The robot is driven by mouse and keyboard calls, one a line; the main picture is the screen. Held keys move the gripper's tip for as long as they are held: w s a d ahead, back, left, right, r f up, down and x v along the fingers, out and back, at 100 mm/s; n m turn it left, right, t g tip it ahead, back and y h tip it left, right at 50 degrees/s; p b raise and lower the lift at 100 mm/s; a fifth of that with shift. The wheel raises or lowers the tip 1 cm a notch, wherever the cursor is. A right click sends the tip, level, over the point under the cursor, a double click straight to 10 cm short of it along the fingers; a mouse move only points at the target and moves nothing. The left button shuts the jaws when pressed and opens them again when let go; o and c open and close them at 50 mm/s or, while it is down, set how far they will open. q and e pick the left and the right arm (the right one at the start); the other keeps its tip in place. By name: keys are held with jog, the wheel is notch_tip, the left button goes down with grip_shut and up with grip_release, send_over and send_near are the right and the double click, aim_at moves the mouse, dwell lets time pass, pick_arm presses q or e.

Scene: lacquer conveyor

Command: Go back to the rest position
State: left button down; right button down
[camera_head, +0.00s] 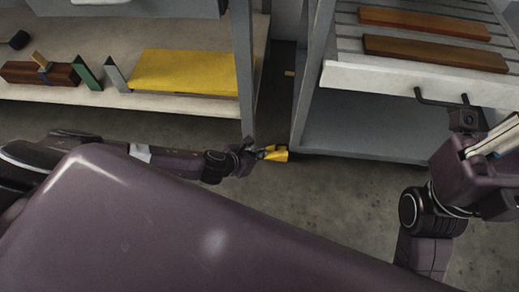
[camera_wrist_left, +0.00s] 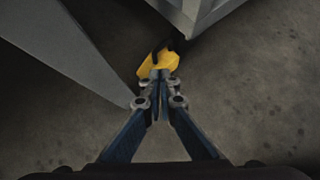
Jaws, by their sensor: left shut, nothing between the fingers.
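My left arm comes in from the left in the head view, low over the floor. Its gripper (camera_head: 258,154) is near the gap between the workbench and the cart. In the left wrist view the two fingers of the left gripper (camera_wrist_left: 159,78) meet at the tips and are shut with nothing between them. A small yellow piece with a dark part (camera_wrist_left: 158,63) shows just beyond the tips, and also in the head view (camera_head: 277,154). I cannot tell whether the tips touch it. Part of my right arm is at the right edge; its fingers cannot be made out.
A workbench (camera_head: 150,40) at the left bears a yellow block (camera_head: 192,72), a brown wooden block (camera_head: 38,72) and small angled pieces. A grey cart (camera_head: 350,122) at the right carries brown wooden bars (camera_head: 435,52) on slats. Bare concrete floor (camera_head: 330,195) lies in front.

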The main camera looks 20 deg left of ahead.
pick_arm(q)
jog(key=shift+s+a+r, duration=0.1)
jog(key=shift+s+r, duration=0.2)
jog(key=shift+r, duration=0.05)
